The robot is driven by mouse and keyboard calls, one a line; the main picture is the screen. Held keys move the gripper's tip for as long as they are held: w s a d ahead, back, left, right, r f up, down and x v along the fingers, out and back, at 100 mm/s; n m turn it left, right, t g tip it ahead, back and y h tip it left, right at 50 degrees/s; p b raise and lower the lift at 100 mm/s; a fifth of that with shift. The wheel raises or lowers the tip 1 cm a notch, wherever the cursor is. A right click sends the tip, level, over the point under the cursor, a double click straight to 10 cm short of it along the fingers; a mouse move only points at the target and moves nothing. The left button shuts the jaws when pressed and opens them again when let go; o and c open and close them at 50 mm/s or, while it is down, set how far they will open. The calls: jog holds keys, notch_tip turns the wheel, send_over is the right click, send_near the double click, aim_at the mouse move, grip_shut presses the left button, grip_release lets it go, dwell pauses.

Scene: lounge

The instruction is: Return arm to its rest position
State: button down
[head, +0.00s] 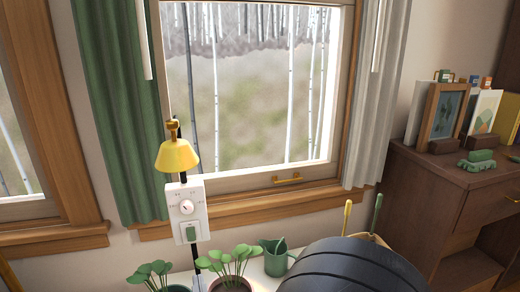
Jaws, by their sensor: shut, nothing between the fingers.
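My gripper and my arm do not show in the head view, so their pose cannot be seen.
A yellow lamp (178,156) and a white dial box (187,208) stand before the window (250,100). Potted plants (229,264) and a green watering can (275,257) are below. A dark ribbed rounded object (355,268) fills the bottom right. A wooden cabinet (425,190) stands at right.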

jog(key=s+d+r+g+p, duration=0.2)
jog(key=s+d+g+p, duration=0.1)
jog(key=d+p, duration=0.3)
jog(key=s+d+r+g+h+p, duration=0.1)
jog(key=s+d+r+g+p, duration=0.2)
jog(key=d, duration=0.6)
jog(key=g+p, duration=0.2)
jog(key=p, duration=0.1)
jog(key=shift+r+n+g, duration=0.3)
jog(key=shift+r+n, duration=0.05)
jog(key=shift+n, duration=0.05)
jog(key=shift+w+f, duration=0.1)
